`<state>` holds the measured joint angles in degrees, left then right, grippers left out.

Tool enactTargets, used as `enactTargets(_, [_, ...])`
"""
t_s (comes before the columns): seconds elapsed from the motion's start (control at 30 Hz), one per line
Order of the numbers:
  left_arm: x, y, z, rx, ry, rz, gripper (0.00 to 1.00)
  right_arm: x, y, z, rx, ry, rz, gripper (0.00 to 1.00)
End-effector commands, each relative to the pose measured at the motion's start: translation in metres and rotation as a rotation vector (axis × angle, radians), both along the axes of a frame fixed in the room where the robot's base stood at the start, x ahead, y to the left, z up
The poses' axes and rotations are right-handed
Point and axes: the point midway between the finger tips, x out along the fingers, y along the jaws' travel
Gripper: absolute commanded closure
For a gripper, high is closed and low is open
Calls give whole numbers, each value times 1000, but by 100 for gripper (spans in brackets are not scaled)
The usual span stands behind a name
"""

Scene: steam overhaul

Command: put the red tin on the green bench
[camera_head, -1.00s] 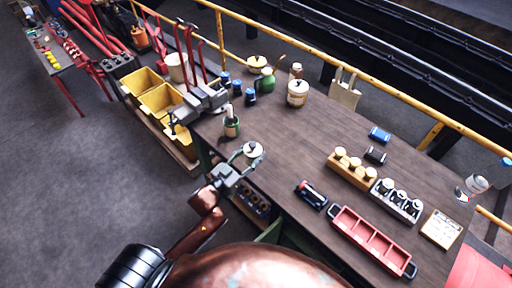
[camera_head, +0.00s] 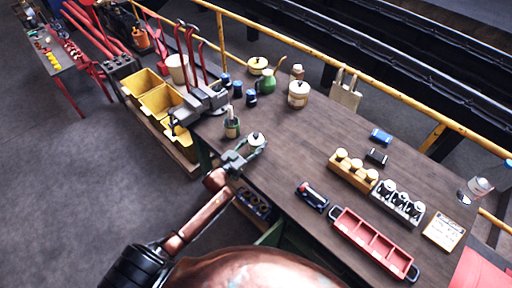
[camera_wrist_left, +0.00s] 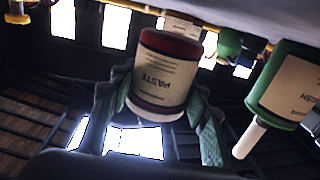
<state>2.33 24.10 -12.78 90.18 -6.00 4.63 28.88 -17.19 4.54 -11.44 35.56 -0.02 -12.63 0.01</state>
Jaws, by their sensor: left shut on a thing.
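The red tin (camera_head: 257,141) has a pale lid with a dark knob in the head view. In the left wrist view it appears upside down, with a dark red band and a cream PASTE label (camera_wrist_left: 160,80). My left gripper (camera_head: 246,152) is shut on it, with green fingers on both sides in the wrist view (camera_wrist_left: 165,112). The tin is over the near edge of the green bench (camera_head: 300,145), which has a brown top and green frame. I cannot tell whether the tin touches the top. My right gripper is not in view.
A green pot with a brush (camera_head: 232,126) stands close behind the tin. A vise (camera_head: 205,102) is at the bench's left end. A black tray (camera_head: 311,196) and a red tray (camera_head: 374,242) lie to the right. The bench middle is clear.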

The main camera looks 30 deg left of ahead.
Motion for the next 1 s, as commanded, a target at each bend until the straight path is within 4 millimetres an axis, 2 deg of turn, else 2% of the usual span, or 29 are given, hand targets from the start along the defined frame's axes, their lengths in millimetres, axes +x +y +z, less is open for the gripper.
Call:
enactTargets(0.1, [0, -1, -16, -1, -2, 0, 100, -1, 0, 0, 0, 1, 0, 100])
enactTargets(0.2, [0, -1, -24, -1, -4, -1, 100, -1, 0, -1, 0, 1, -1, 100])
enactTargets(0.6, [-1, -1, -29, -1, -3, -1, 100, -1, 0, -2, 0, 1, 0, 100])
enactTargets(0.63, [-1, 0, -31, 0, 2, 0, 55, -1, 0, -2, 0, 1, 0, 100])
enactTargets(0.87, [-1, -1, -31, 0, 2, 0, 40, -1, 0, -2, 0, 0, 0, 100])
enactTargets(1.0, [-1, -1, -31, 0, 2, 0, 40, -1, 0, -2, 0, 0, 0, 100])
